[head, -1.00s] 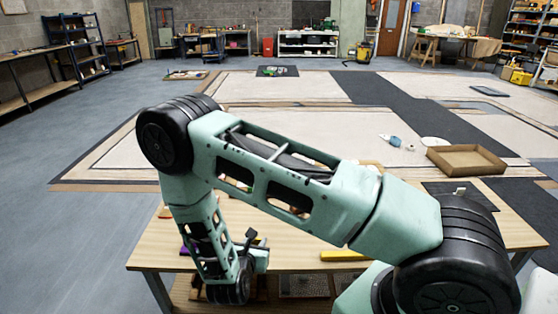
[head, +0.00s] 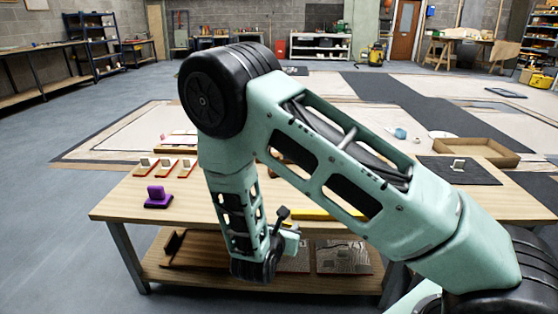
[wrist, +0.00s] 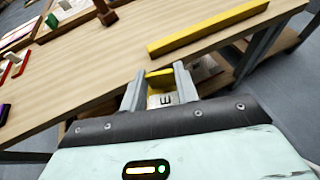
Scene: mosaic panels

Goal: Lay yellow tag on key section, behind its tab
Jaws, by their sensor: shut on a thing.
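My gripper (wrist: 160,84) is shut on the yellow tag (wrist: 159,74) in the wrist view, near the front edge of the wooden table. A pale face with a dark mark shows below the yellow part, between the fingers. In the head view my arm hides the fingertips and the tag. I cannot tell which piece is the key section. Several red-edged pieces with pale upright tabs (head: 167,164) stand at the table's left. A dark mat (head: 476,175) with a small pale upright piece (head: 458,164) lies at the right.
A long yellow bar (wrist: 208,28) lies on the tabletop (wrist: 90,85) beyond my gripper. A purple piece (head: 158,198) stands near the left front. A lower shelf (head: 205,278) holds flat panels.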

